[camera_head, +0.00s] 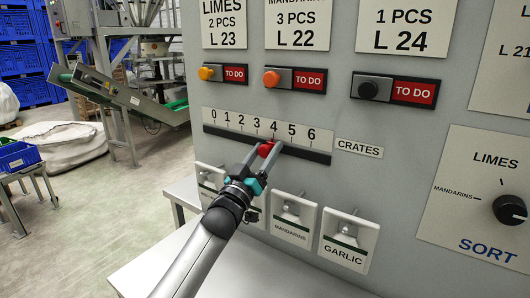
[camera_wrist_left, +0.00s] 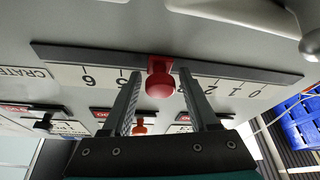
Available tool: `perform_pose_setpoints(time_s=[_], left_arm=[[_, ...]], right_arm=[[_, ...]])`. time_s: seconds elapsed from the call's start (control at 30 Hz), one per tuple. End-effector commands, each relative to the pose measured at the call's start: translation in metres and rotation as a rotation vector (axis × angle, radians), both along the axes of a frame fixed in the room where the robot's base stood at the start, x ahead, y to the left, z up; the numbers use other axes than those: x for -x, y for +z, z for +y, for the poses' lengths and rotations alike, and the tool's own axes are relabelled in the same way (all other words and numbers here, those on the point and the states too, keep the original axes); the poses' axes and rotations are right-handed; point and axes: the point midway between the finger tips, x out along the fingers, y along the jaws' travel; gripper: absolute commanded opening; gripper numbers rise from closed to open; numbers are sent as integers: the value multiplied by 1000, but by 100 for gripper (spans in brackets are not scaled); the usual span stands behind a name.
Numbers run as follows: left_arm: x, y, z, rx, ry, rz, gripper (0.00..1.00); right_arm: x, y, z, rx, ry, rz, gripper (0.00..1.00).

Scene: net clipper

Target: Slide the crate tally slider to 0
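The crate tally slider is a dark horizontal track (camera_head: 306,153) under a white scale (camera_head: 244,124) numbered 0 to 6. Its red knob (camera_head: 266,151) stands at about 4. The knob also shows in the left wrist view (camera_wrist_left: 160,84), where it hides the 4. My left gripper (camera_head: 265,147) reaches up to the knob with one finger on each side of it. In the left wrist view the fingers (camera_wrist_left: 160,76) are apart, with a narrow gap between each finger and the knob. My right gripper is not in view.
Above the scale are an orange-yellow button (camera_head: 206,73), an orange button (camera_head: 271,79) and a black button (camera_head: 368,89). Below it are toggle switches, including GARLIC (camera_head: 346,237). A SORT dial (camera_head: 509,210) is at the right. The panel along the track looks clear.

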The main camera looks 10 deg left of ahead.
Motion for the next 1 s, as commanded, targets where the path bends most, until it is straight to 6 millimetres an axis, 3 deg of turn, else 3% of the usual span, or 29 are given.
perform_pose_setpoints(time_s=[0.07, 0.5, 1.0], left_arm=[[0, 0, 0, 0, 0, 0, 50], [0, 0, 0, -1, 1, 0, 0], [0, -1, 1, -1, 2, 1, 0]], right_arm=[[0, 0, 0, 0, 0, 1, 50], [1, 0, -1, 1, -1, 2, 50], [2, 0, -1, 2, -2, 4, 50]])
